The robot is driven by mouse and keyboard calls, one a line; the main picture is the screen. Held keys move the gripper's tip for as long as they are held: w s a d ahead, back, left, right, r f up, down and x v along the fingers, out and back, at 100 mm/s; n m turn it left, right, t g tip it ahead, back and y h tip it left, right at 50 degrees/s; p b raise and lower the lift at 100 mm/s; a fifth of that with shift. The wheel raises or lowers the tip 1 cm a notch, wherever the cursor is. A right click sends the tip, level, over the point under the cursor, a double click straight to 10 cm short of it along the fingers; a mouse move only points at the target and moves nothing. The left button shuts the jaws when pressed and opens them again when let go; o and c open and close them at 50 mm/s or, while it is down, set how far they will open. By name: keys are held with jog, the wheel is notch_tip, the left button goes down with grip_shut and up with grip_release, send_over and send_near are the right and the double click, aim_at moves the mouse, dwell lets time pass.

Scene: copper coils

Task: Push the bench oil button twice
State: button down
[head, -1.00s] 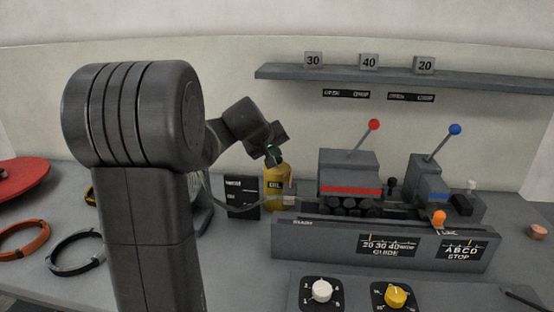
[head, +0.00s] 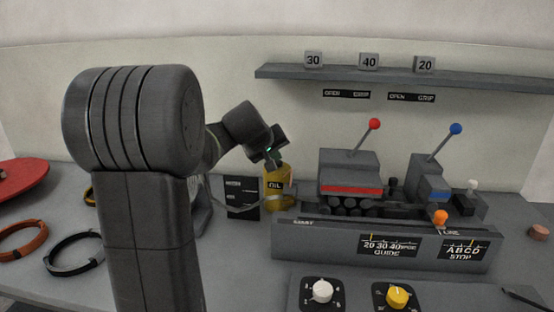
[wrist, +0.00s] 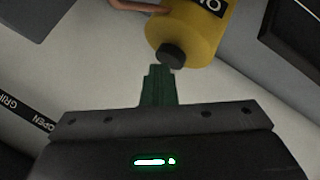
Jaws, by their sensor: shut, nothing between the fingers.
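The yellow oil can (head: 277,194) stands on the bench left of the machine, with a black OIL label on its front. In the wrist view the can (wrist: 198,34) is at the top, and its dark round button (wrist: 172,54) faces my gripper. My gripper (head: 280,163) is just above the top of the can in the head view, covering the button there. In the wrist view the fingers (wrist: 160,69) are shut and empty, with their tips close beside the button. I cannot tell whether they touch it.
A black panel (head: 241,198) stands left of the can. The grey guide rail (head: 330,243) and the machine with red (head: 374,124) and blue (head: 456,129) levers are to the right. Coils (head: 74,252) lie on the left of the bench.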

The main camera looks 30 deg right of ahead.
jog(key=shift+r+p, duration=1.05)
jog(key=shift+r, duration=0.2)
notch_tip(320, 180, up, 5)
jog(key=p, duration=0.4)
dwell(0.7)
